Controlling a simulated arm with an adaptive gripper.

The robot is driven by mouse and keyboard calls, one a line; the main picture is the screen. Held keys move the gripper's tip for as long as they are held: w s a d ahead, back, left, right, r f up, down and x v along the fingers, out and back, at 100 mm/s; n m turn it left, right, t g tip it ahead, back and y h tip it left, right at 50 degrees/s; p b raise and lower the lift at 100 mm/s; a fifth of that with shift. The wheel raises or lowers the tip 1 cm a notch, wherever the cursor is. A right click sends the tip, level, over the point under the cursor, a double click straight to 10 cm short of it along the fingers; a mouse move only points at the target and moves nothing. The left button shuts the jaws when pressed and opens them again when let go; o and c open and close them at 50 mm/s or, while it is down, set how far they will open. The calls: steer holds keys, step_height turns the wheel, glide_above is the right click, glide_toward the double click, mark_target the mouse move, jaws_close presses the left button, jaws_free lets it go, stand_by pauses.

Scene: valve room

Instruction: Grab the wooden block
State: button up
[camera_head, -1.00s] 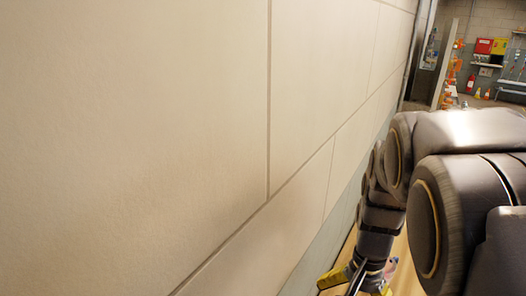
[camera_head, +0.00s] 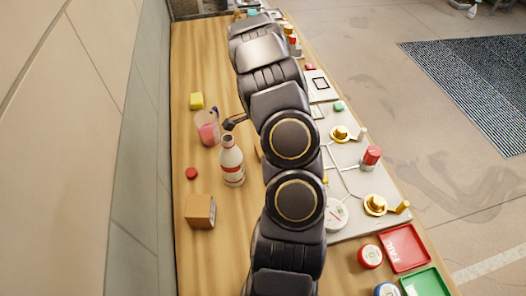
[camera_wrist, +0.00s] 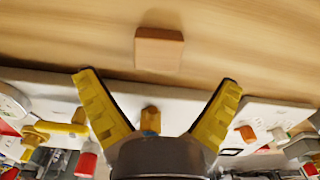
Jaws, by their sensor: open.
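In the wrist view a plain orange-brown wooden block (camera_wrist: 159,49) lies on the wooden table, just beyond the edge of a white board. My gripper (camera_wrist: 158,95) has two yellow-padded fingers spread wide and nothing between the pads. The block is ahead of the fingertips, roughly centred between them and apart from them. In the head view my arm hides the gripper. A tan box-shaped block (camera_head: 200,211) stands on the table left of my arm. I cannot tell whether it is the same block.
A bottle (camera_head: 231,162), a pink-filled cup (camera_head: 207,128), a yellow block (camera_head: 196,100) and a red disc (camera_head: 191,173) stand left of my arm. The white board (camera_head: 346,165) with valves is at right, near red (camera_head: 404,248) and green (camera_head: 428,283) trays. A wall borders the table's left.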

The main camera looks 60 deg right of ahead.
steer(key=f, duration=0.5)
steer(key=shift+s+d+f, duration=0.1)
steer(key=shift+s+f, duration=0.1)
steer(key=c, duration=1.2)
